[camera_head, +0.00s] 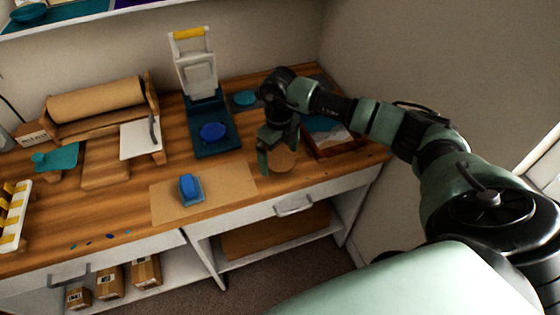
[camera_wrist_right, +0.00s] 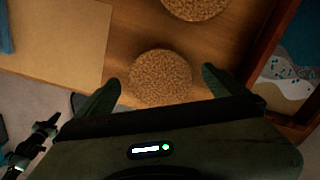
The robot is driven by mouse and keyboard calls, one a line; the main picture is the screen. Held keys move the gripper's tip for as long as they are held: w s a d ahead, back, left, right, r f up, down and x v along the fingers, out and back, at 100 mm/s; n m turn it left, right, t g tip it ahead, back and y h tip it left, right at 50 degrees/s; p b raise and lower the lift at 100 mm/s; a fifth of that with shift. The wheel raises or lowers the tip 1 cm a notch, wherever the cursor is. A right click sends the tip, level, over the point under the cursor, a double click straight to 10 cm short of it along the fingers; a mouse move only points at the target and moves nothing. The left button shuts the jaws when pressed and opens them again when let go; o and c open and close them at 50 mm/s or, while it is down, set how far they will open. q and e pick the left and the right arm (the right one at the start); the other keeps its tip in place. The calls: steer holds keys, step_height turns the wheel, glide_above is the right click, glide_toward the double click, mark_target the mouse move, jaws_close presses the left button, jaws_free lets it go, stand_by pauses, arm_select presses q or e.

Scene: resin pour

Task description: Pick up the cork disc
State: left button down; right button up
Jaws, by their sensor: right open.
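A round brown cork disc (camera_head: 282,159) lies near the front edge of the wooden worktop, partly behind my right gripper (camera_head: 276,148). In the right wrist view a speckled cork disc (camera_wrist_right: 160,77) lies between the two spread fingers of my right gripper (camera_wrist_right: 160,84), with a gap on each side. The right gripper is open and empty, just over the disc; whether it touches the disc I cannot tell. A second cork disc (camera_wrist_right: 196,4) is cut off by the top edge of that view. My left gripper is not in view.
A wooden tray (camera_head: 343,151) with a blue and white panel stands right of the gripper. A tan sheet (camera_head: 225,183) with a blue block (camera_head: 190,188) lies to the left. A blue press (camera_head: 213,143) stands behind. The worktop's front edge is close.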

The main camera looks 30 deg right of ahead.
steer(key=c, duration=1.4)
steer(key=shift+r, duration=0.15)
